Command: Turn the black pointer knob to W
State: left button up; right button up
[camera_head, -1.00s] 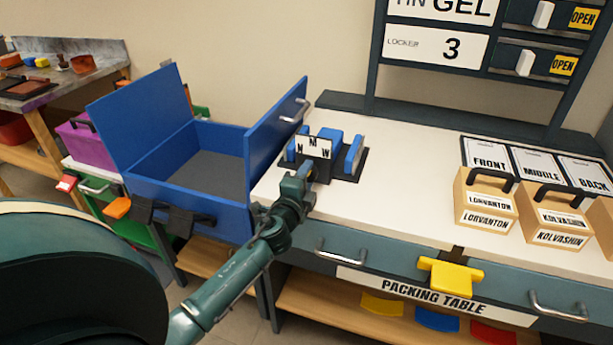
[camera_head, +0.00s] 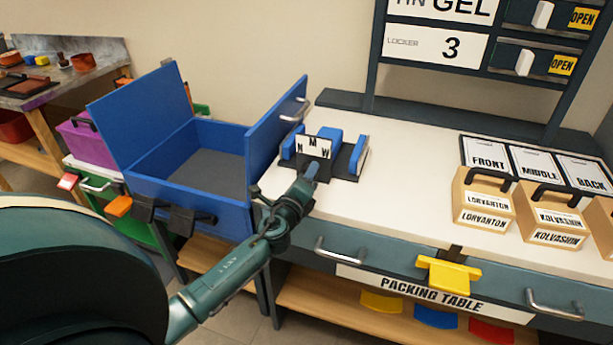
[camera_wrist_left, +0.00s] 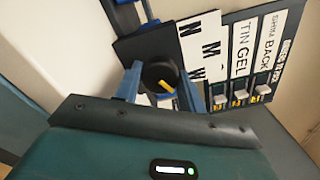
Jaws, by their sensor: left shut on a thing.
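The black pointer knob (camera_wrist_left: 158,72) is round with a yellow pointer mark and sits on a dark block. In the left wrist view the mark slants to the lower right. My left gripper (camera_wrist_left: 160,78) has its blue fingers on both sides of the knob and is shut on it. A white letter plate (camera_head: 313,146) stands behind, with N at left, M at top and W at right in the head view. The left gripper hides the knob there. I cannot tell exactly which letter the pointer meets. My right gripper is not in view.
The blue fixture (camera_head: 358,153) stands at the left end of the white packing table (camera_head: 400,200). An open blue box (camera_head: 190,205) is left of it. Labelled tan boxes (camera_head: 485,204) stand at right. The middle of the tabletop is clear.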

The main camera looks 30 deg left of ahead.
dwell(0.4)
pick_arm(q)
jog(key=o, duration=1)
jog(key=b+v, duration=0.1)
jog(key=v, duration=1.2)
jog(key=shift+s, duration=0.1)
jog(key=shift+d, duration=0.1)
